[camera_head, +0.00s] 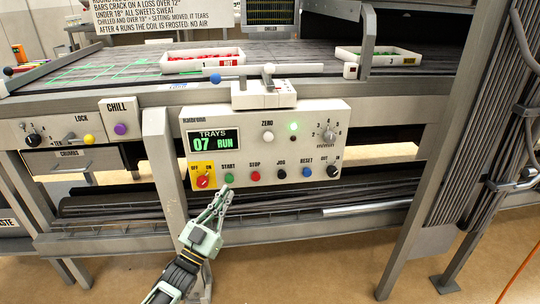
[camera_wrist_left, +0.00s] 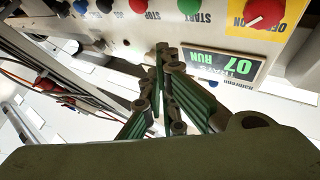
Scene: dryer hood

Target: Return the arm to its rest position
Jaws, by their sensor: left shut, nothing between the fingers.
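My left gripper (camera_head: 226,192) is shut and empty, in front of the lower edge of the control panel (camera_head: 262,117). Its fingertips are just below the green START button (camera_head: 228,178); I cannot tell whether they touch the panel. In the left wrist view the shut fingers (camera_wrist_left: 164,50) point toward the panel, near the green button (camera_wrist_left: 189,6) and the display (camera_wrist_left: 225,65). The panel's display (camera_head: 214,140) reads TRAYS 07 RUN, and a green lamp (camera_head: 293,126) is lit. My right gripper is not in view.
The conveyor machine frame (camera_head: 100,243) runs across the view. A lock and chill box (camera_head: 64,133) is at left. A thick slanted post (camera_head: 445,150) and cables (camera_head: 500,150) stand at right. The floor (camera_head: 330,270) in front is clear.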

